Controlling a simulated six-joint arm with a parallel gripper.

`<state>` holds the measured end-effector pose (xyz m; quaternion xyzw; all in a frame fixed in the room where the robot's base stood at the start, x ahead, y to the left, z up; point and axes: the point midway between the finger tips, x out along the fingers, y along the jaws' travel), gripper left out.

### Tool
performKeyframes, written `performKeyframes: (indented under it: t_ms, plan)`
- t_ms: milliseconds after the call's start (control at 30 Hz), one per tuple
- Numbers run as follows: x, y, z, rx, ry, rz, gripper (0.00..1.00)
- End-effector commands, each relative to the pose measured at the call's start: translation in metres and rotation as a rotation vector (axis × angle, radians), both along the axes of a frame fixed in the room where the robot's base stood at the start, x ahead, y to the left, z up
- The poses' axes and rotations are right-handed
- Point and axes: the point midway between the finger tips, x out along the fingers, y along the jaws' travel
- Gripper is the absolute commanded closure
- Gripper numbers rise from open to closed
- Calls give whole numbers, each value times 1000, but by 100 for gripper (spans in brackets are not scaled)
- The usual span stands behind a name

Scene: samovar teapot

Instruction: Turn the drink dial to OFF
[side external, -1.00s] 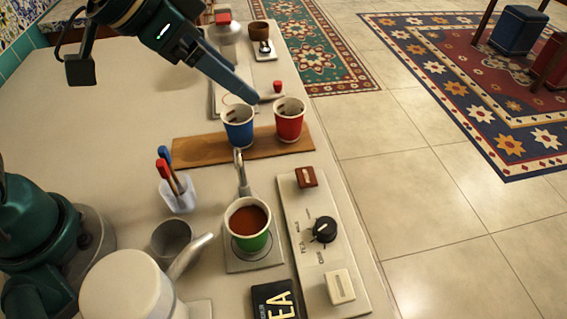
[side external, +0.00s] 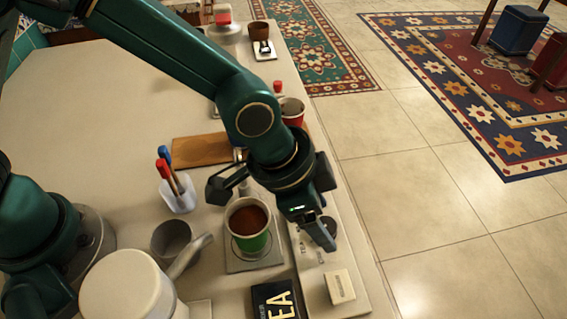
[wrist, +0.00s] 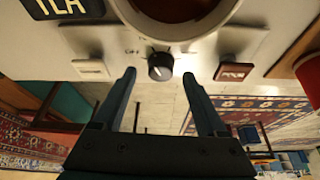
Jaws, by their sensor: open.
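The drink dial (side external: 328,222) is a black round knob on a pale control panel (side external: 312,262), partly hidden by my gripper in the side view. My gripper (side external: 324,238) points down at the dial, open and holding nothing. In the wrist view its two dark fingers (wrist: 160,76) stand apart, one on either side of the dial; contact cannot be told.
A cream button (side external: 340,287) and a brown button (wrist: 234,70) flank the dial. A TEA box (side external: 275,300) and a pen holder (side external: 178,196) are nearby. The red cup (side external: 292,112) stands further back.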

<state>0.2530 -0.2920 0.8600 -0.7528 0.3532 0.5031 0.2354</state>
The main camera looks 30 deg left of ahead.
Motion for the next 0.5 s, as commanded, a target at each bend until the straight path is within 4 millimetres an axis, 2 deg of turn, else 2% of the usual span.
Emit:
performKeyframes:
  t_ms: [200,433,467,500]
  plan:
    - [3,-4,-12,1,1,0,25]
    - [3,-4,-13,0,0,0,25]
    - [3,-4,-13,0,0,0,29]
    - [3,-4,-12,0,0,0,44]
